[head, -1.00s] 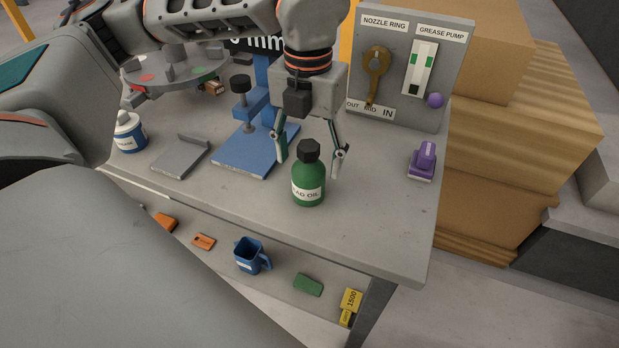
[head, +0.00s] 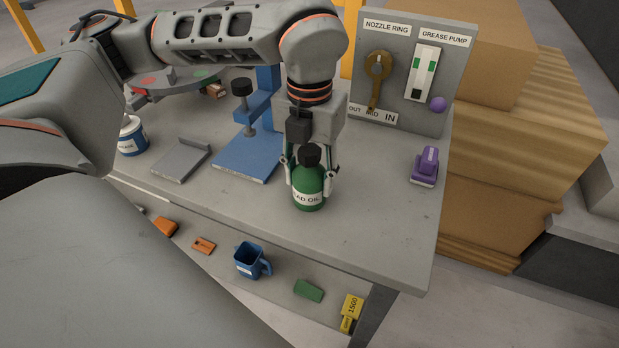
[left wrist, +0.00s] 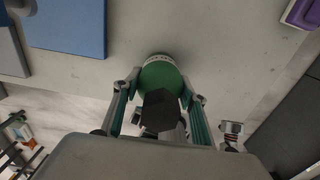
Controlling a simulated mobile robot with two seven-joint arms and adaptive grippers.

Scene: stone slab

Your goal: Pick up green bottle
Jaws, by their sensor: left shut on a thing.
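The green bottle (head: 309,191) has a black cap and a white label reading "AD OIL". It stands upright on the grey stone slab (head: 375,222), towards its front edge. My left gripper (head: 309,188) is shut on the bottle, with one finger on each side of its body. In the left wrist view the green bottle (left wrist: 160,76) sits between the fingers of the left gripper (left wrist: 160,92), with its dark cap towards the camera. No lift off the slab can be made out. My right gripper is not in view.
A blue stand (head: 250,157) and a grey plate (head: 180,163) are left of the bottle. A purple object (head: 426,167) and a panel (head: 410,75) are to the right. A white-and-blue container (head: 131,137) stands far left. A lower shelf holds a blue mug (head: 250,260).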

